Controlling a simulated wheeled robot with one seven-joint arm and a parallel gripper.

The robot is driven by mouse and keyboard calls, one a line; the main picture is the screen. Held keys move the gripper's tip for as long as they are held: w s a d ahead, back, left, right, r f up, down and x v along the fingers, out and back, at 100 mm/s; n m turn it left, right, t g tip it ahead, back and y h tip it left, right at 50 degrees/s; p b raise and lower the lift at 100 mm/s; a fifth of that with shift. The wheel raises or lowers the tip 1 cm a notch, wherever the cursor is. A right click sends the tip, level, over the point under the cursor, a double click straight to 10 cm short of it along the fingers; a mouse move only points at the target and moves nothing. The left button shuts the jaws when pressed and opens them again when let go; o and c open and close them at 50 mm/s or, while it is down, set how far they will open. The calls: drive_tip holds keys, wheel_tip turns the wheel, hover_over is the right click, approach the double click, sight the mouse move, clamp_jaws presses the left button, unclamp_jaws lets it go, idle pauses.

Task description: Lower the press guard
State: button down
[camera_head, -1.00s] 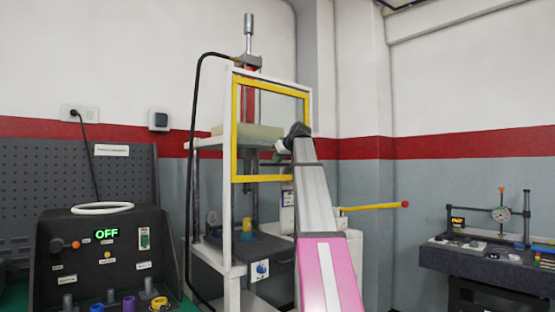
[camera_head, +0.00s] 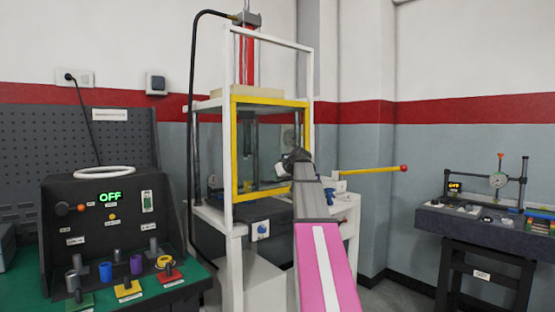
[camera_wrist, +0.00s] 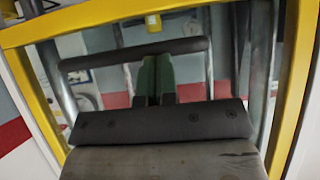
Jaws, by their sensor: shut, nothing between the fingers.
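The press guard (camera_head: 234,150) is a yellow frame around a clear panel. It sits on the front of the white press frame, with its top edge well below the frame's top bar. Its bottom edge is a little above the dark press base. My gripper (camera_head: 284,168) is at the right part of the guard, in front of the panel. In the wrist view the yellow guard frame (camera_wrist: 100,15) runs along the top and both sides. The green fingers of my gripper (camera_wrist: 155,75) are together there with nothing between them. Whether they touch the guard is unclear.
The press (camera_head: 229,215) has a red cylinder above and a yellow lever (camera_head: 370,170) with a red knob at right. A control console (camera_head: 110,215) showing OFF stands at left. A dark bench (camera_head: 470,228) with gauges stands at right.

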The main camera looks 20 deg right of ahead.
wheel_tip(320, 180, down, 6)
drive_tip(key=shift+f, duration=0.15)
idle(0.6)
